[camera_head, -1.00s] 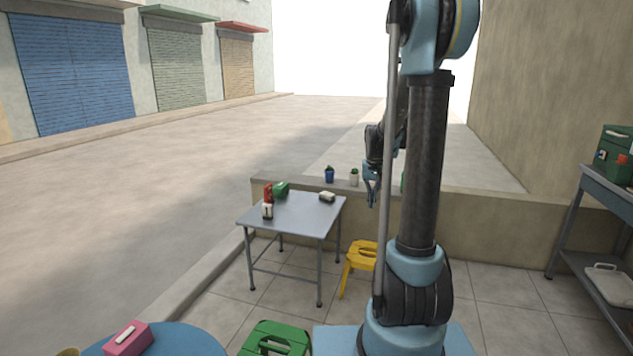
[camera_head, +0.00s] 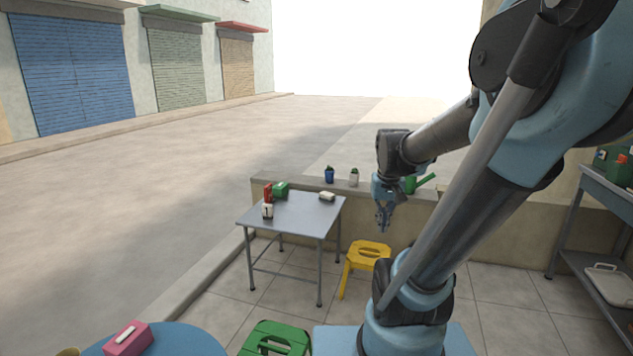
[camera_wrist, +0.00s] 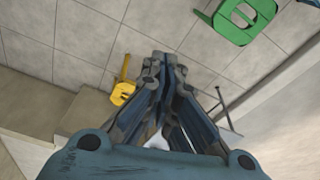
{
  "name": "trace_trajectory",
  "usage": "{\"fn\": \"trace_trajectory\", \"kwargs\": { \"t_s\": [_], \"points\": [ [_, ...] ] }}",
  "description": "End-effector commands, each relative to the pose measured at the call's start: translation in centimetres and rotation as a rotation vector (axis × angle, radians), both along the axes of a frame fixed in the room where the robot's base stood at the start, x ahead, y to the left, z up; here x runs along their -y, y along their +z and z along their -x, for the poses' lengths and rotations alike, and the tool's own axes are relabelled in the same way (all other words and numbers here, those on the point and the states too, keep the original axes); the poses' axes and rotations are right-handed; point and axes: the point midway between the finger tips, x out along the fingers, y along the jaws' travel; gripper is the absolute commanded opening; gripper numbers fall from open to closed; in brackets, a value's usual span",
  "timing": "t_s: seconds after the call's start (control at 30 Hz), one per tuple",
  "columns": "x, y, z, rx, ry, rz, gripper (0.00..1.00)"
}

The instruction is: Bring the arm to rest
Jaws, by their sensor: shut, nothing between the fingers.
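My gripper (camera_head: 383,222) hangs fingers-down at the end of my arm, in the air to the right of the grey metal table and above the yellow stool. In the wrist view my gripper (camera_wrist: 163,62) has its fingers drawn together, with nothing between them. My arm leans to the right in the head view and bends back to the left at its upper part. It hides part of the low wall and the floor behind it.
The grey table (camera_head: 310,212) carries several small items. A yellow stool (camera_head: 368,250) stands beside it, a green stool (camera_head: 275,338) nearer. A blue round table (camera_head: 185,342) is at lower left. Pots (camera_head: 329,174) line the low wall (camera_head: 285,183). A shelf (camera_head: 608,190) stands right.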

Motion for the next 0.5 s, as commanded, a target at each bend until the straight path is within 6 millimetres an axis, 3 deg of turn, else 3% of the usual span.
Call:
{"fn": "trace_trajectory", "kwargs": {
  "t_s": [0.2,0.5],
  "points": [
    [-0.1,-1.6,4.6,0.013,0.026,0.004,0.0],
    [-0.2,-4.4,9.5,0.03,0.056,0.008,0.0]
  ]
}}
